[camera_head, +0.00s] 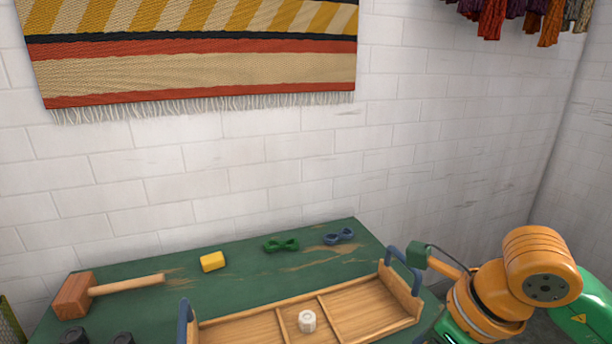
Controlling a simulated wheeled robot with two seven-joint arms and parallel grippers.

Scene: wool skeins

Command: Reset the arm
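Part of my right arm (540,268), orange and green, shows at the lower right, beside the right end of the wooden tray (262,327). My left arm and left gripper are not in view. A green skein (281,245) and a blue skein (339,236) lie apart near the back edge of the green table (225,287). The tray has dividers and blue end handles, and its near side is cut off by the frame.
Two dark round things (75,337) are cut off at lower left. A brick wall stands behind.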

